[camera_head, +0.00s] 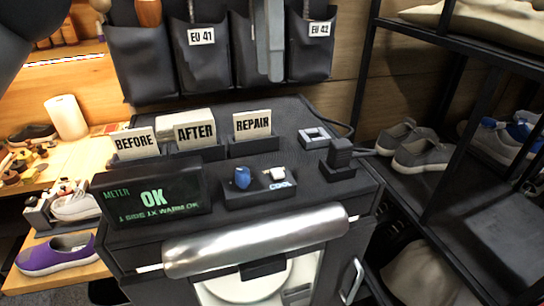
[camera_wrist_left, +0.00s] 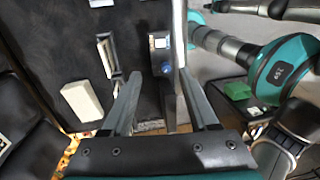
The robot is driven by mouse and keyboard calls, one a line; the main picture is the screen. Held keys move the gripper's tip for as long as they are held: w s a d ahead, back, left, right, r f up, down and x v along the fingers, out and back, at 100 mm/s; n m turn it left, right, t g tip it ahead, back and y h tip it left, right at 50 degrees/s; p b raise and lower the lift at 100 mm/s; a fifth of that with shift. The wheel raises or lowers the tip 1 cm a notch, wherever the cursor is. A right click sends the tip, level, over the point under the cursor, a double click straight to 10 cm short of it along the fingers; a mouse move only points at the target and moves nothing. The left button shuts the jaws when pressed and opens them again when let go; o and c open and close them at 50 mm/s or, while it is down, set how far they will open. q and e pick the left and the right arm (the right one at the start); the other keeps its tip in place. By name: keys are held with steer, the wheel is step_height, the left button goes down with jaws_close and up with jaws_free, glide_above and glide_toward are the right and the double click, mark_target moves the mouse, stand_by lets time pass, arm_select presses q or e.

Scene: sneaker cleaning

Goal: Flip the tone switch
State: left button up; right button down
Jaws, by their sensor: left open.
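The tone switch (camera_head: 277,173) is a small white toggle on a black panel (camera_head: 240,198), with the word COOL below it. A blue knob (camera_head: 242,178) stands to its left. My left gripper (camera_head: 270,76) hangs fingers-down from the top edge, above and behind the panel in the head view, apart from the switch. In the left wrist view its fingers (camera_wrist_left: 160,73) are open and empty. The switch (camera_wrist_left: 160,42) and blue knob (camera_wrist_left: 166,70) show between and beyond them. My right arm (camera_wrist_left: 280,70) shows at right in the wrist view; its gripper is unclear.
BEFORE (camera_head: 137,143), AFTER (camera_head: 194,131) and REPAIR (camera_head: 252,125) cards stand behind the panel. A silver roller (camera_head: 255,240) runs along the front. A dark block (camera_head: 339,155) stands right. Shoe shelves (camera_head: 430,200) border the right side.

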arm_select(q)
steer(key=b, duration=0.3)
glide_toward(274, 172)
steer(key=f, duration=0.2)
steer(key=f+b, duration=0.1)
steer(key=f, duration=0.2)
steer(key=s+f, duration=0.1)
steer(key=f, duration=0.1)
steer(key=shift+s+d+f, duration=0.15)
steer(key=shift+d+f, duration=0.05)
steer(key=shift+f, duration=0.05)
jaws_close()
